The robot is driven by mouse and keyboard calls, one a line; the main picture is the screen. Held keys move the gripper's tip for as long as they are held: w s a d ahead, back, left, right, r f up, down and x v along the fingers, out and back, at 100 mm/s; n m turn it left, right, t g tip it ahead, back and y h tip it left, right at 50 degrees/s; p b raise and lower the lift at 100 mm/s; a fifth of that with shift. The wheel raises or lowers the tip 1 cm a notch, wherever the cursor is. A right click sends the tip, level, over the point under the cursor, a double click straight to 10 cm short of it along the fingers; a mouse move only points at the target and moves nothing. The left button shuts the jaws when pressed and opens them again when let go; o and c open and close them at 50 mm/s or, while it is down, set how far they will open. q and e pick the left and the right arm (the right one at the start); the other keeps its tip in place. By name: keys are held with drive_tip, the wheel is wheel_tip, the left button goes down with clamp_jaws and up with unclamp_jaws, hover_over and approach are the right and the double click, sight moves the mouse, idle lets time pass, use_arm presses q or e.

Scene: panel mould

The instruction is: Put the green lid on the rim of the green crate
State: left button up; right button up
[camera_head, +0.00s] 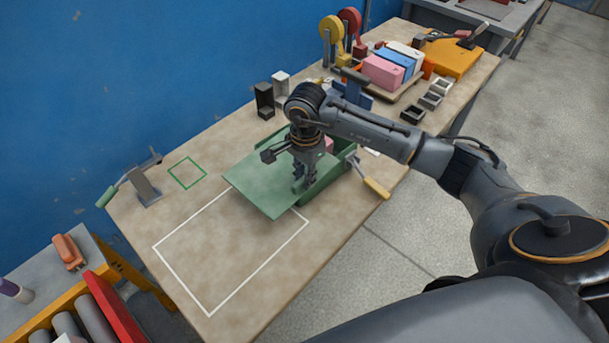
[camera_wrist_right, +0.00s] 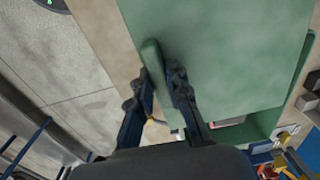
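The green lid (camera_head: 258,187) is a flat plate lying roughly level, with its right part over the left side of the green crate (camera_head: 335,183). In the right wrist view the lid (camera_wrist_right: 225,55) fills the upper middle. My right gripper (camera_head: 304,183) is at the lid's right part. Its fingers (camera_wrist_right: 162,80) close around a raised green grip on the lid. The crate is partly hidden by the lid and my gripper, and something pink (camera_head: 329,145) shows inside it. Whether the lid touches the rim I cannot tell. My left gripper is out of view.
A white outlined rectangle (camera_head: 210,314) on the table is partly covered by the lid. A yellow-handled tool (camera_head: 375,188) lies right of the crate. Dark and grey holders (camera_head: 264,100) stand behind it. Pink and blue blocks (camera_head: 383,71) lie farther back.

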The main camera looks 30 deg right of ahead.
drive_tip(key=shift+o, duration=1.3)
drive_tip(key=shift+r, duration=0.1)
